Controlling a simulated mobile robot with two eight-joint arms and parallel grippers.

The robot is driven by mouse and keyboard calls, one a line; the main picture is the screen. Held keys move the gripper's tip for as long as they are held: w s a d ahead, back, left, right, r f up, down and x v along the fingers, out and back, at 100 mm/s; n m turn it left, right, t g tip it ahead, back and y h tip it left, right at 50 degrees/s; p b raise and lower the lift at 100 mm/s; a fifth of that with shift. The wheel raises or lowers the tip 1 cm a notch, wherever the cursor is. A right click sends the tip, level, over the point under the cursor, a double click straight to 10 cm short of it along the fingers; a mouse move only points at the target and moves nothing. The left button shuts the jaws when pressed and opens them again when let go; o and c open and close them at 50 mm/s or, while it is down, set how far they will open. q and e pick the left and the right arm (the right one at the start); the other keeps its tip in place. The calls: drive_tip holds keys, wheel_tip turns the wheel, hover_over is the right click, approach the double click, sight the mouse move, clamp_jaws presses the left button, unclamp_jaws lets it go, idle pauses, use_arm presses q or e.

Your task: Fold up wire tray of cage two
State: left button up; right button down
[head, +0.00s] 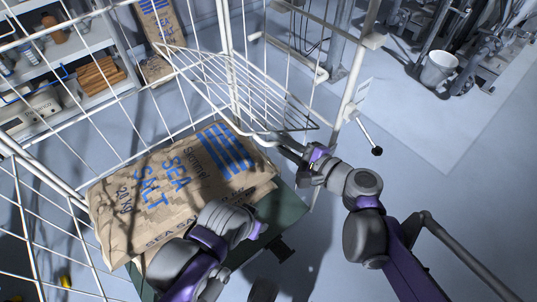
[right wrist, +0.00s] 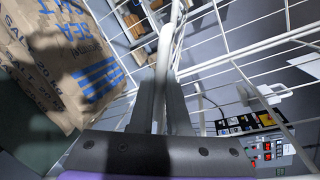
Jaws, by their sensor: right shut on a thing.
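The white wire tray (head: 235,85) spans the cage above the back of a salt sack in the head view. Its bars run from the upper left to a rounded front rail at the right. My right gripper (head: 283,144) is at the near right end of this rail. In the right wrist view its two dark fingers (right wrist: 163,108) close on a white tube (right wrist: 163,55), which seems to be the tray's rail.
The brown sea salt sack (head: 180,185) lies on a dark green surface (head: 290,215) inside the white cage (head: 228,60). A handle with a black knob (head: 376,151) sticks out at the right. Shelves (head: 95,45) stand behind.

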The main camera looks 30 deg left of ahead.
drive_tip(key=w+d+r+m+p, duration=0.1)
drive_tip(key=w+d+r+m, duration=0.1)
drive_tip(key=w, duration=0.3)
drive_tip(key=w+d+r+m+y+p, duration=0.1)
drive_tip(key=w+d+r+m, duration=0.1)
drive_tip(key=w+r, duration=0.3)
drive_tip(key=w+d+r+m+g+p, duration=0.1)
drive_tip(key=w+d+r+m+p, duration=0.1)
drive_tip(key=w+r+m, duration=0.2)
drive_tip(key=shift+w+d+r+m+y, duration=0.2)
drive_tip(key=shift+w+d+m+y, duration=0.15)
drive_tip(key=shift+w, duration=0.8)
drive_tip(key=c, duration=0.9)
unclamp_jaws()
drive_tip(key=shift+d, duration=0.1)
drive_tip(key=v, duration=1)
drive_tip(key=shift+d, duration=0.35)
drive_tip(key=shift+f, duration=0.1)
